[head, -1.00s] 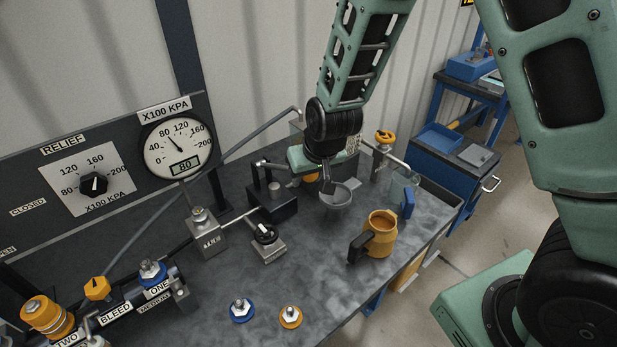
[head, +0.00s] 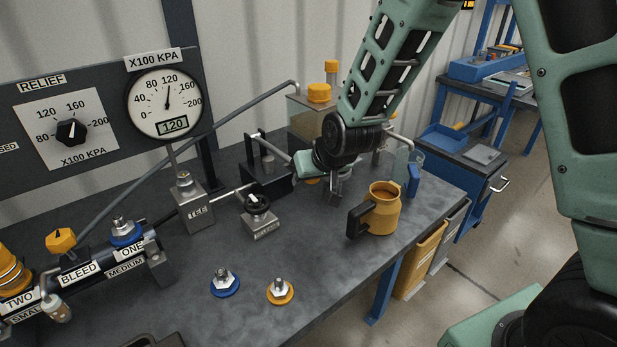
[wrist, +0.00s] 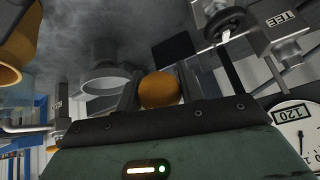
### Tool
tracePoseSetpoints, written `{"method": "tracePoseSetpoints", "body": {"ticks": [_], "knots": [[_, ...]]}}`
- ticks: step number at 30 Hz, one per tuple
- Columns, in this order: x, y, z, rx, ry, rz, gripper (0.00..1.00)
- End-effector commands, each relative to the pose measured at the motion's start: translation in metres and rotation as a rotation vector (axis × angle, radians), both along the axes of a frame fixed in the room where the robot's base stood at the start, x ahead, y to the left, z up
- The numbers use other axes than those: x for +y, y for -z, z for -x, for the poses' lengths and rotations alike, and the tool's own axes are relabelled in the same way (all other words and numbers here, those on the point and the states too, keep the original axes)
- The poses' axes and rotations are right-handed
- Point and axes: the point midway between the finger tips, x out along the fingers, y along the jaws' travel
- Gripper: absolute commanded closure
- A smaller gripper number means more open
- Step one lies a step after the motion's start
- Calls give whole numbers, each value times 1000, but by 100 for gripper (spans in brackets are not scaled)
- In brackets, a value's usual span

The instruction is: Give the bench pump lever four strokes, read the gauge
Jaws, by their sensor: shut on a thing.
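The bench pump is a dark block (head: 268,182) with an upright frame, behind the middle of the bench. My gripper (wrist: 160,92) is shut on the orange ball knob (wrist: 160,88) of the pump lever, which sits between the fingers in the wrist view. In the head view my wrist hides most of the lever. The round gauge (head: 163,92), marked X100 KPA, has its needle near 120 and its display reads 120. The gauge's edge also shows in the wrist view (wrist: 298,135).
A relief dial (head: 70,132) is on the panel at left. An orange jug (head: 384,212) is close right of my gripper. Blue (head: 224,285) and orange (head: 281,291) couplers lie in front.

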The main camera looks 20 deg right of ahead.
Motion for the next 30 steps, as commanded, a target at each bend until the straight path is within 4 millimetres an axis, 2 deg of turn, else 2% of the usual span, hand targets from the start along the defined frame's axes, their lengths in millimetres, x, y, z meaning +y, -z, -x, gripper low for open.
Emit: {"method": "tracePoseSetpoints", "body": {"ticks": [1,9,27,28,30], "knots": [[0,13,1,5,-1,0,100],[1,36,-2,3,0,0,100],[2,39,-5,-3,-1,0,100],[2,39,-5,-3,-1,0,54],[2,39,-5,-3,-1,0,41]]}}
